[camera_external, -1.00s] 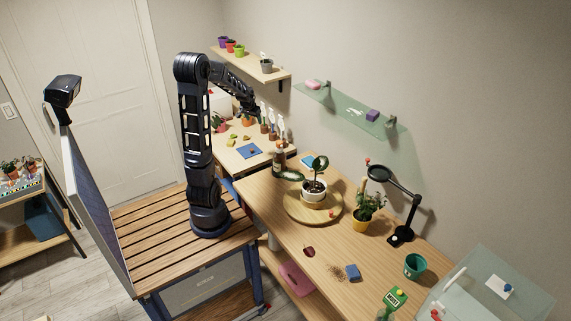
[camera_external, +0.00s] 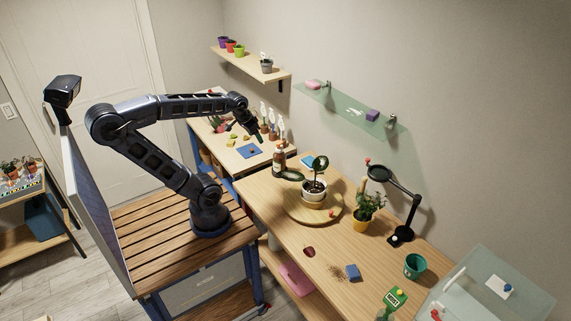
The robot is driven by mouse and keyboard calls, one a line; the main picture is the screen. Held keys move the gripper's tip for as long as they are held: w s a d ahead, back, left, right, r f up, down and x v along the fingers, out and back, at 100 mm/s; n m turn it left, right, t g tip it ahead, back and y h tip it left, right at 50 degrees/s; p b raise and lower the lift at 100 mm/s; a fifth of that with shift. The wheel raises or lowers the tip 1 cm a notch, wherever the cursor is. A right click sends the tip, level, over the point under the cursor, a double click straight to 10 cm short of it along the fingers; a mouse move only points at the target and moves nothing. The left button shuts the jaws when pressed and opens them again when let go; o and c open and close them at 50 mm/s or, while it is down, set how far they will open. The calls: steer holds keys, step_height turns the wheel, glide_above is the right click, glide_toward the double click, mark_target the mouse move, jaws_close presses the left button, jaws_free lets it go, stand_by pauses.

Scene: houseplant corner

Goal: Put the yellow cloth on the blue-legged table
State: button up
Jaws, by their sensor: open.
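The blue-legged table (camera_external: 226,160) stands at the back, with a light wood top and blue frame. Small yellow pieces (camera_external: 233,138) lie on its top; they are too small to tell whether one is the yellow cloth. No other yellow cloth is plain to see. My gripper (camera_external: 257,139) is open, above the back part of this table, close to the bottles and the blue mat. Its fingers are small and dark here, and I see nothing held between them. My forearm hides part of the table's far end.
A flat blue mat (camera_external: 250,151) and several white-topped brown bottles (camera_external: 272,130) are on the back table. A wall shelf (camera_external: 250,64) hangs above.

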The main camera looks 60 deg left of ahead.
steer(key=shift+m, duration=0.4)
steer(key=s+d, duration=0.1)
steer(key=s, duration=0.2)
steer(key=s+d, duration=0.1)
steer(key=s, duration=0.1)
steer(key=shift+d+f, duration=0.1)
steer(key=shift+d, duration=0.25)
